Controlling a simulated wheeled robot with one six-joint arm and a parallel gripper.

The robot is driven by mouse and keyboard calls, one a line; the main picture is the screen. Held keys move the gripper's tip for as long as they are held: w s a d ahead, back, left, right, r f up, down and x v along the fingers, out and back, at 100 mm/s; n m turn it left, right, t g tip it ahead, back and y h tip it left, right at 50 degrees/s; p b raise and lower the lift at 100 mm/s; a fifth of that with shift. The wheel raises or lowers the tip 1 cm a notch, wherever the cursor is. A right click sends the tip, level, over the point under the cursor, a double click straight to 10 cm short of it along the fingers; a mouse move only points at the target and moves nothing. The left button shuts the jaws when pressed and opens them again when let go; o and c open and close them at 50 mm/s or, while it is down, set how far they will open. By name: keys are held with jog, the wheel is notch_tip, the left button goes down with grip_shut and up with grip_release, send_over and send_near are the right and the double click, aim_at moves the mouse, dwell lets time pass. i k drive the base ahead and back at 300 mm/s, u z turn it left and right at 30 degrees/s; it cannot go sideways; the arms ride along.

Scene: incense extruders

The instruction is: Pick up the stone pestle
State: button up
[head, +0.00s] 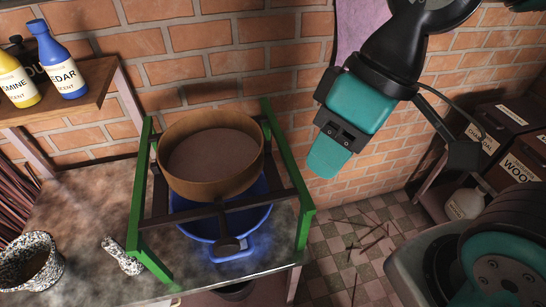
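The stone pestle (122,256) is speckled grey and white. It lies on the stone-topped table, between a speckled stone mortar (28,262) and the left green leg of a sieve stand. My gripper (328,160) hangs in the air right of the stand, well away from the pestle, with its teal tip pointing down. Only one teal finger shape shows, so I cannot tell whether it is open or shut. I see nothing held at the tip.
A green-legged stand (140,205) holds a round wooden sieve (213,182) above a blue basin (232,245). A wooden shelf (60,103) with yellow (17,83) and blue (62,72) bottles overhangs the table's back left. The table top (80,200) behind the pestle is bare.

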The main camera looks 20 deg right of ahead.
aim_at(132, 266)
jog(key=u, duration=1.3)
